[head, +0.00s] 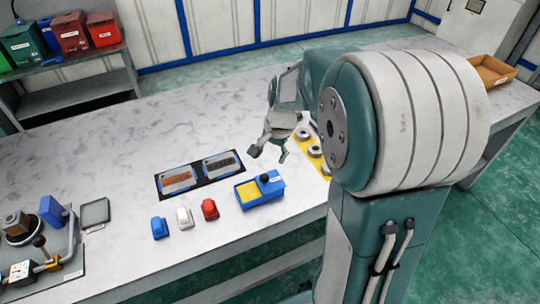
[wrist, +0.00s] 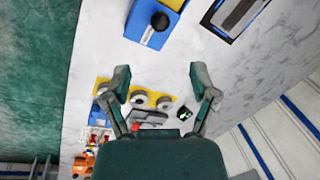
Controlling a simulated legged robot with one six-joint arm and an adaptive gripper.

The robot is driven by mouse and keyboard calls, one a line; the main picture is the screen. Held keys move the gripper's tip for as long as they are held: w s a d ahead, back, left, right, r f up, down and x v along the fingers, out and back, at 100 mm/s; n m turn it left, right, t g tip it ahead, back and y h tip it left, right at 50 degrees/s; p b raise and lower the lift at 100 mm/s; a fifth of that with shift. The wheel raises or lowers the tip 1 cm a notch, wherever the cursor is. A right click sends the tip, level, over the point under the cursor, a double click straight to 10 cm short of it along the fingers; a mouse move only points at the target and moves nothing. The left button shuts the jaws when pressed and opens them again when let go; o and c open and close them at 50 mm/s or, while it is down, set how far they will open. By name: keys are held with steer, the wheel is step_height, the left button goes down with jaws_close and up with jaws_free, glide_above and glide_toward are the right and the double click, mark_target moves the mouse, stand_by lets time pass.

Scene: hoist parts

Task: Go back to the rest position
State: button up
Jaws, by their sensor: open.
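My gripper (head: 268,150) hangs over the white workbench (head: 120,120) in the head view, above and behind the blue box with the black knob. In the wrist view my gripper (wrist: 160,85) has its two fingers spread wide with nothing between them. My arm hides part of the bench's right side in the head view.
A blue box with a black knob (head: 260,190) stands near the front edge. Blue (head: 159,228), white (head: 184,217) and red (head: 209,209) small parts lie left of it. A yellow plate with rings (head: 325,168) is partly behind my arm. The bench's back left is clear.

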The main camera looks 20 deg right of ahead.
stand_by(0.3)
steer(key=s+a+r+n+t, duration=0.1)
steer(key=s+a+r+n, duration=0.1)
steer(key=s, duration=0.4)
steer(key=s+a+r+n+t, duration=0.1)
steer(key=s+a+r+n, duration=0.2)
steer(key=s+r+n, duration=0.2)
steer(key=s+a+r+n+t+h, duration=0.1)
steer(key=s+a+r+n, duration=0.2)
steer(key=s, duration=0.4)
steer(key=shift+s+a+r+n+t, duration=0.2)
steer(key=shift+s+r+n+t, duration=0.2)
steer(key=shift+r+n, duration=0.3)
